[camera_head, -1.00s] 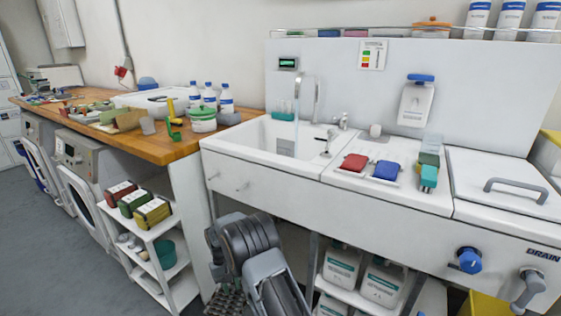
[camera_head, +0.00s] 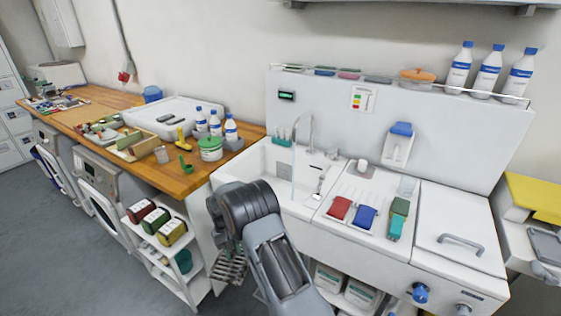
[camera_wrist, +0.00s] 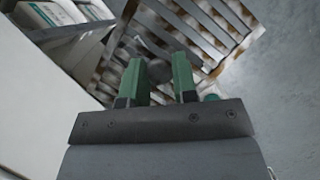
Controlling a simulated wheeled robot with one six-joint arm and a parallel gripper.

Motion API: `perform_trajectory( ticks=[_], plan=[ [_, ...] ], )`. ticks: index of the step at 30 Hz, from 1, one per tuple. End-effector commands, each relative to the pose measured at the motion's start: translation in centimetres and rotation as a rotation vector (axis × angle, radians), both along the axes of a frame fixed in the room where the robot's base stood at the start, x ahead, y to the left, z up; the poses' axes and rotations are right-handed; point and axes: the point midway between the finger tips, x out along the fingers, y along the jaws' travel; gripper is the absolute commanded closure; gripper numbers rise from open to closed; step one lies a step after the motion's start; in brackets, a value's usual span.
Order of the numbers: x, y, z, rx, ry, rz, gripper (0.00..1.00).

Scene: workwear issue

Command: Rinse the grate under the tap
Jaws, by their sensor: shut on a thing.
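The grate (camera_wrist: 205,28) is a slatted metal panel with brown grime along its bars. My gripper (camera_wrist: 158,70) is shut on it, its green fingers around a dark part at the grate's near side. The tap (camera_head: 311,130) is a chrome gooseneck at the back of the white sink (camera_head: 262,163). A thin pale stream falls from its spout into the basin. The grate is outside the basin, below its front edge.
A closed lid (camera_head: 456,228) is farther right. White jugs (camera_head: 328,277) stand under the sink. A wooden counter (camera_head: 172,150) with bottles adjoins on the left.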

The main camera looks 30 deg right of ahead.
Motion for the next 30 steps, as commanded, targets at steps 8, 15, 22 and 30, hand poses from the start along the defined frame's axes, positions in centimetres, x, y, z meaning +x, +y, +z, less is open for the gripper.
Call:
perform_trajectory(
  ticks=[8, 15, 22, 30],
  plan=[
    [-1.8, -2.5, 2.7, -0.068, 0.042, 0.111, 1.00],
    [-5.0, -6.8, 5.3, -0.141, 0.068, 0.318, 1.00],
    [-9.6, -13.0, 9.1, -0.257, 0.078, 0.609, 1.00],
    [-15.1, -20.7, 13.5, -0.418, 0.046, 0.971, 1.00]
  ],
)
